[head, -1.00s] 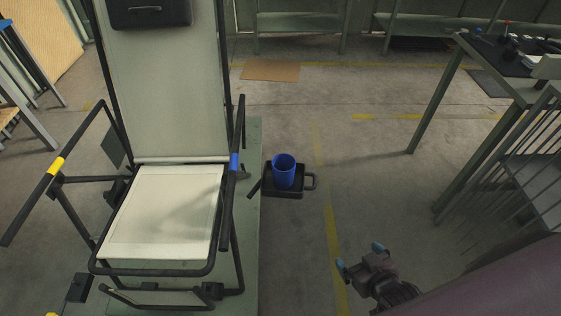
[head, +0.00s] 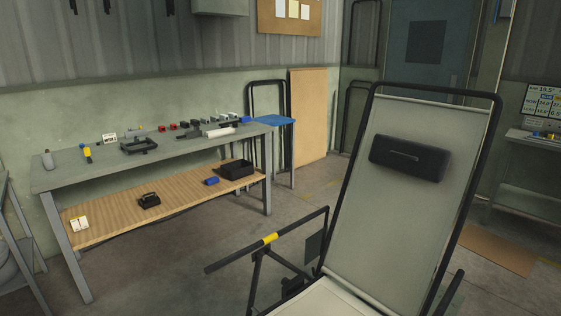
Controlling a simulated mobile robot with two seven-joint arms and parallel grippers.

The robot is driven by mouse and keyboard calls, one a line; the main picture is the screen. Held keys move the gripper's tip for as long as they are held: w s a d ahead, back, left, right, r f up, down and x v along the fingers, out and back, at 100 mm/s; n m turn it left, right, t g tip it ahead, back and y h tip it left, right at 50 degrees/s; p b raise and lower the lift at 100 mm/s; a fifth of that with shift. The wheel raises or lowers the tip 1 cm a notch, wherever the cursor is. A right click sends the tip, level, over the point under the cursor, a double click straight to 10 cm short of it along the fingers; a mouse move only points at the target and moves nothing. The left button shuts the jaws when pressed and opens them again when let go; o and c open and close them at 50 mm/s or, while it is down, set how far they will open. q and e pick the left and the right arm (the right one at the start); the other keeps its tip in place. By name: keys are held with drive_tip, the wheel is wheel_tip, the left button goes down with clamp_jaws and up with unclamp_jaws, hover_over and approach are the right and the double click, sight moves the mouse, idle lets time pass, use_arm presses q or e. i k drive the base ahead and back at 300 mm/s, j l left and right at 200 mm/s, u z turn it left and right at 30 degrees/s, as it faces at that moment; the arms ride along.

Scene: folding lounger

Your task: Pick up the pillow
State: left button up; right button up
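The pillow is a black padded headrest (head: 409,157) with a handle-like strip across its front. It sits on the upper part of the tilted backrest of the folding lounger (head: 405,225), right of centre in the head view. The lounger has a pale fabric back in a black tube frame; one armrest (head: 268,240) carries a yellow band. The lower seat is cut off by the bottom edge. Neither of my grippers shows in the head view.
A grey workbench (head: 170,152) with tools and a wooden lower shelf (head: 110,212) stands to the left. A blue-topped stool (head: 275,120) is beside it. Bare floor lies between the bench and the lounger. A computer stand (head: 535,140) is at the far right.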

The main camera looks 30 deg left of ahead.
sight(229, 131)
drive_tip(key=k+j+u, duration=0.1)
drive_tip(key=u, duration=0.3)
drive_tip(key=k+j+u, duration=0.1)
drive_tip(key=u, duration=0.3)
drive_tip(key=k+j+u, duration=0.1)
drive_tip(key=j+u, duration=0.4)
drive_tip(key=u, duration=0.3)
drive_tip(key=j+u, duration=0.2)
drive_tip(key=u, duration=0.2)
drive_tip(key=i+j+u, duration=0.1)
drive_tip(key=u, duration=0.3)
drive_tip(key=i+j+u, duration=0.1)
drive_tip(key=u, duration=0.3)
drive_tip(key=i+j+z, duration=0.1)
drive_tip(key=i, duration=0.3)
drive_tip(key=i+j, duration=0.1)
drive_tip(key=i, duration=0.25)
drive_tip(key=i+j+z, duration=0.15)
drive_tip(key=i, duration=0.25)
drive_tip(key=i+z, duration=0.25)
drive_tip(key=i, duration=0.35)
drive_tip(key=i+z, duration=0.25)
drive_tip(key=i, duration=0.35)
drive_tip(key=i+z, duration=0.5)
drive_tip(key=i+j+z, duration=0.2)
drive_tip(key=i+z, duration=0.25)
drive_tip(key=i+l+z, duration=0.1)
drive_tip(key=z, duration=0.3)
drive_tip(key=i+z, duration=0.6)
drive_tip(key=z, duration=0.15)
